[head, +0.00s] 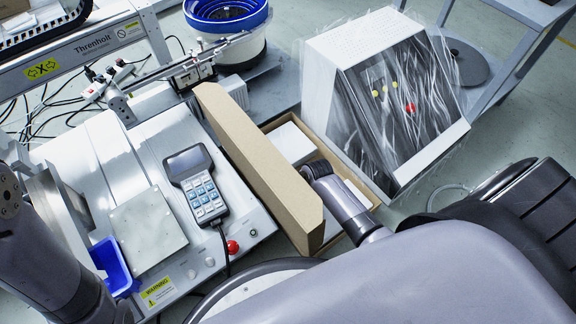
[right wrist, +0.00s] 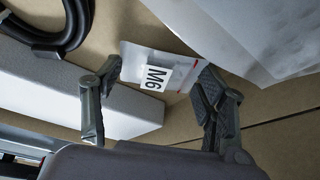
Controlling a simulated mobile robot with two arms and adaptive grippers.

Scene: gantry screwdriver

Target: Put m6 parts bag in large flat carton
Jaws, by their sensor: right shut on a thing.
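The large flat carton (head: 262,165) stands open right of the keypad machine, its tall brown flap raised. My right arm reaches down into it in the head view, where the fingertips are hidden. In the right wrist view my right gripper (right wrist: 156,82) is shut on the M6 parts bag (right wrist: 157,56), a small clear bag with a white "M6" label and a red edge line. The bag lies between the two fingers, over brown cardboard (right wrist: 115,35). I cannot tell whether it touches the cardboard. My left arm shows at the left, but its gripper is out of view.
A white box (head: 290,143) lies inside the carton. In the wrist view, a black cable coil (right wrist: 75,30) and clear plastic wrap (right wrist: 250,35) are close by. A plastic-wrapped white cabinet (head: 325,65) stands right of the carton. A handheld keypad (head: 197,183) and blue bin (head: 112,265) are left.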

